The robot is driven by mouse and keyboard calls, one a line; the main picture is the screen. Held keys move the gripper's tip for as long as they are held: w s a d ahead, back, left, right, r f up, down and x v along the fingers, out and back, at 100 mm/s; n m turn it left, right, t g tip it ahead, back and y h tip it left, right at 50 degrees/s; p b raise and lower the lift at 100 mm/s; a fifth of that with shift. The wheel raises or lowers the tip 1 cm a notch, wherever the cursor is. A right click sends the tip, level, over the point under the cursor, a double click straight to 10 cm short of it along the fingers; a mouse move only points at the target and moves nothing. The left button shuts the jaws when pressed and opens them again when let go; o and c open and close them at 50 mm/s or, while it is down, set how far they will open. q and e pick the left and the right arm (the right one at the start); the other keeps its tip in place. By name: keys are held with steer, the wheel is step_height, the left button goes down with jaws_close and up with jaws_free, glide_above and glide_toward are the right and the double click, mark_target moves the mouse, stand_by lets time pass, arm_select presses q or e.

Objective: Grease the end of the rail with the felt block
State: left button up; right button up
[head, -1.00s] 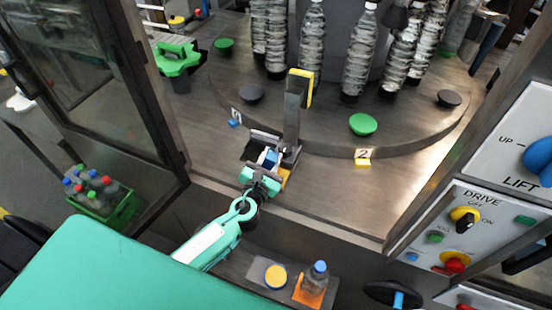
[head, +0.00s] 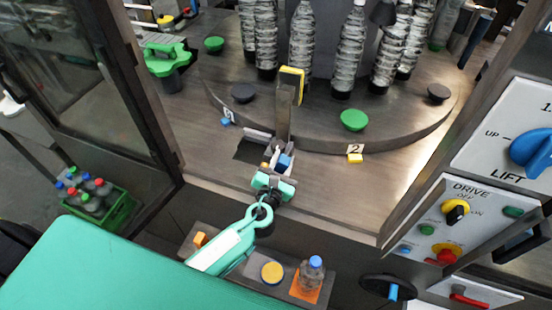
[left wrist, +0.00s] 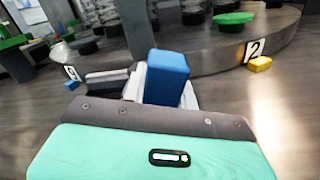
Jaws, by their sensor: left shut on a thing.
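A blue block (head: 284,163), which I take for the felt block, is in the jaws of my left gripper (head: 276,170) at the foot of the grey post. It stands up large in the left wrist view (left wrist: 168,78), beyond the teal gripper body. Pale grey metal (left wrist: 135,82) shows right beside and behind the block. A light bar (head: 258,134) lies by a dark opening in the deck; I cannot tell if it is the rail's end or whether the block touches it. My right gripper is out of view.
The grey post (head: 284,118) with a yellow head stands close beyond my gripper, before the round table (head: 400,138) with several bottles. A front shelf holds an orange block (head: 200,240), a yellow-lidded jar (head: 272,272) and a blue-capped bottle (head: 312,273). Control panels stand right.

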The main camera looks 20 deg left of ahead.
arm_select(q)
steer(key=shift+d, duration=1)
step_height(320, 180, up, 6)
steer(key=p, duration=0.4)
step_height(320, 180, up, 3)
stand_by(0.8)
